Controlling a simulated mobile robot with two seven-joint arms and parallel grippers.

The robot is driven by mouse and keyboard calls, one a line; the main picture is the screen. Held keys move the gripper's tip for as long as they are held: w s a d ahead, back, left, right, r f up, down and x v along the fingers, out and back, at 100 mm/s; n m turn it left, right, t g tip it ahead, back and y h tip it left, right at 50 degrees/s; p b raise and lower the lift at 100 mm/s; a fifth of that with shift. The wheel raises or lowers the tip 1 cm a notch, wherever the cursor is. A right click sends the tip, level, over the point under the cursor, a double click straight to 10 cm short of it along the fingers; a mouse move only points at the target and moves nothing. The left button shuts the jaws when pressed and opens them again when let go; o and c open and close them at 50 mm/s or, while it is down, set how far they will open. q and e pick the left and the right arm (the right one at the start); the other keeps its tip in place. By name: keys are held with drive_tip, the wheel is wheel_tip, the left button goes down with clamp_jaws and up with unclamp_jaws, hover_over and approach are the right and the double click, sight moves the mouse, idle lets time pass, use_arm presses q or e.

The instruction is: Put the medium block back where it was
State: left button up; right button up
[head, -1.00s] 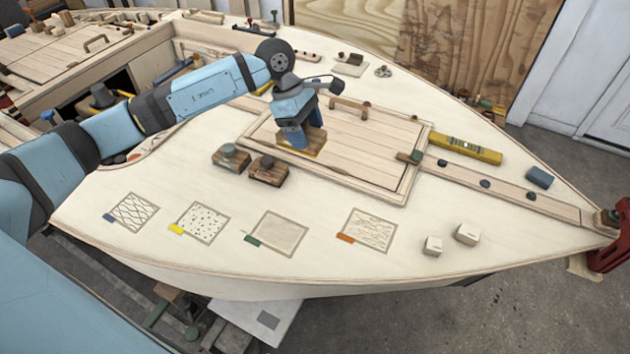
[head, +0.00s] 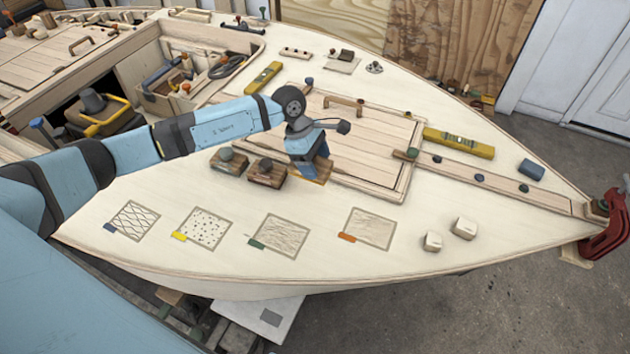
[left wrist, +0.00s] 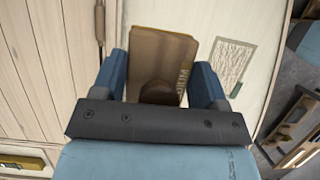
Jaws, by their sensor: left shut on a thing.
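My left gripper (head: 312,172) is shut on the medium block, a brown block (left wrist: 160,62) with a yellowish edge and lettering ending in "IUM" in the left wrist view. In the head view it is mostly hidden by the fingers, with its lower edge (head: 318,181) showing over the near left edge of the hatch. Its height above the surface is hard to tell. Two other knobbed wooden blocks, the left one (head: 229,161) and the right one (head: 266,173), sit on the deck left of the gripper. My right gripper is not in view.
Four textured patches lie along the near deck: blue-tabbed (head: 133,220), yellow-tabbed (head: 203,228), green-tabbed (head: 279,235) and orange-tabbed (head: 368,228). A yellow level (head: 459,143) lies beyond the hatch (head: 370,140).

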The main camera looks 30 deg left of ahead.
use_arm(q)
wheel_tip(320, 180, down, 4)
drive_tip(key=shift+f, duration=0.25)
wheel_tip(320, 180, down, 4)
drive_tip(key=shift+f, duration=0.1)
drive_tip(key=shift+f, duration=0.15)
drive_tip(key=o, duration=0.9)
drive_tip(key=shift+o, duration=0.2)
